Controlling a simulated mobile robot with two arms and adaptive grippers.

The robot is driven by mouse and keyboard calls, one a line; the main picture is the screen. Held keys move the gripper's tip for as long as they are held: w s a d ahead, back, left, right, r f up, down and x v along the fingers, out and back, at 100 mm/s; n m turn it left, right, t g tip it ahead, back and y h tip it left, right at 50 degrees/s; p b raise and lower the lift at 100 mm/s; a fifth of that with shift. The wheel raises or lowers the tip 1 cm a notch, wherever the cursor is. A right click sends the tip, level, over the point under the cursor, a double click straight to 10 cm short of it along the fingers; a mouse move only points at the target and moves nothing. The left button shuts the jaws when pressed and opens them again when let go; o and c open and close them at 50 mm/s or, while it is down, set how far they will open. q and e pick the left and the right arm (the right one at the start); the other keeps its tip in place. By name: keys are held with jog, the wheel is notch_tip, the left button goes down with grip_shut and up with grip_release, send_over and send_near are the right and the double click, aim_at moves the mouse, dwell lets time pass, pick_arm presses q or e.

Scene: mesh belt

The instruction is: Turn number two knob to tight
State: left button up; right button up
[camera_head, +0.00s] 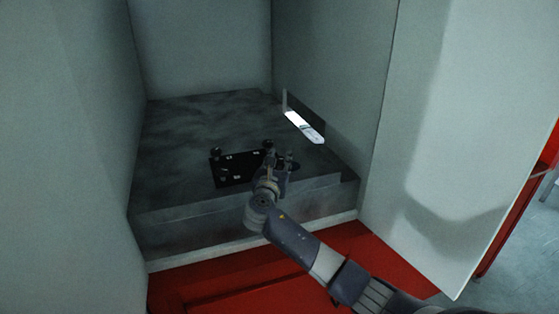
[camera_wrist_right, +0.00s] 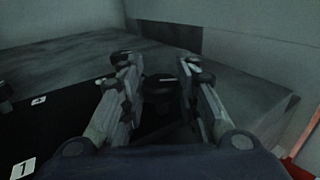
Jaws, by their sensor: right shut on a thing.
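A black panel (camera_head: 232,180) with small white labels lies on the dark grey block. One black knob (camera_head: 215,153) stands at its far left corner. My right gripper (camera_head: 279,155) is at the panel's right end. In the right wrist view, my right gripper (camera_wrist_right: 158,75) has its fingers on either side of a dark round knob (camera_wrist_right: 158,80) and is shut on it. That knob's number and pointer do not show clearly. A white label reading "1" (camera_wrist_right: 23,168) shows at lower left. My left gripper is out of view.
The grey block (camera_head: 180,130) sits in a recess between pale walls. A red surface (camera_head: 250,270) is in front, and a pale door-like panel (camera_head: 450,130) stands at right.

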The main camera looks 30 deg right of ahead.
jog(key=o, duration=1.1)
jog(key=v, duration=1.2)
